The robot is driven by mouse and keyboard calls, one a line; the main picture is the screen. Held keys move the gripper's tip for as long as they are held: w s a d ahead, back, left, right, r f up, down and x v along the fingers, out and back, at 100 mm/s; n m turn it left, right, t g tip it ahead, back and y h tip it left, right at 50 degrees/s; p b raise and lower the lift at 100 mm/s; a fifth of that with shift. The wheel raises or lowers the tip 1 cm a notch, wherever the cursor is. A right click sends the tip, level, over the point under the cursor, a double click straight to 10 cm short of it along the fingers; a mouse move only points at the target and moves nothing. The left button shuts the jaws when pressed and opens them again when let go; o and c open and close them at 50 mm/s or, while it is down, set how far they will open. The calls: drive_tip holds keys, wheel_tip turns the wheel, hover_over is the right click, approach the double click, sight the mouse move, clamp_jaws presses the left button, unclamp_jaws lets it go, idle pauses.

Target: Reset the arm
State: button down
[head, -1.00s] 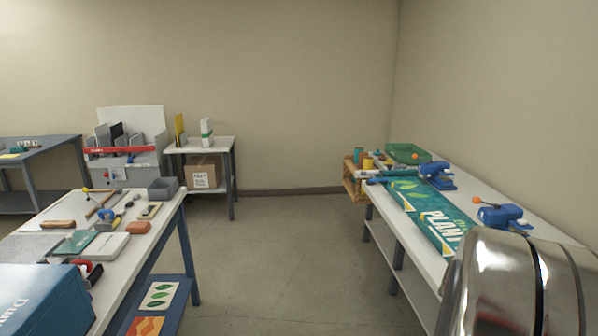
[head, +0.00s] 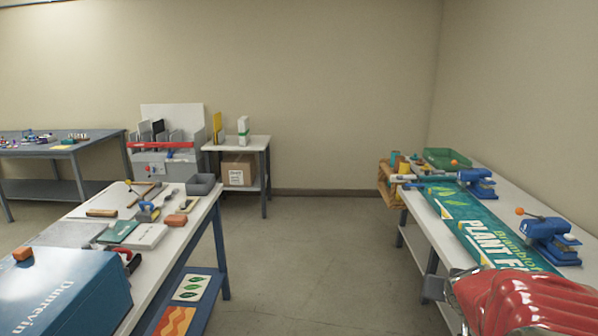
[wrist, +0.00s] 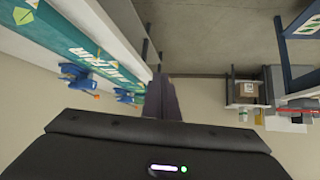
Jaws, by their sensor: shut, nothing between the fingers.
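My gripper (wrist: 163,98) shows in the wrist view as dark fingers close together at the middle of the picture, shut and empty. It points over open floor, beside the bench with the green banner. In the head view my arm, red and ribbed with some bare metal, fills the bottom right corner in front of the right bench. I cannot make out the fingers there.
The right bench (head: 417,240) carries a green banner (head: 480,235) and blue clamp-like tools (head: 550,235). The left bench (head: 188,232) holds several tools and a blue box (head: 70,290). Clear floor (head: 320,260) lies between them.

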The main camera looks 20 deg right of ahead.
drive_tip(key=w+a+n+y, duration=0.15)
drive_tip(key=a+y, duration=0.25)
drive_tip(key=a, duration=0.8)
drive_tip(key=s+a+r+n+g+y, duration=0.1)
drive_tip(key=s+a+n, duration=0.2)
drive_tip(key=a, duration=1)
drive_tip(key=s+a+r+n+g+y, duration=0.1)
drive_tip(key=s+a+n, duration=0.3)
drive_tip(key=s+a, duration=0.3)
drive_tip(key=a, duration=0.5)
drive_tip(key=shift+a+r+y, duration=0.3)
drive_tip(key=shift+a, duration=0.05)
drive_tip(key=shift+d, duration=0.15)
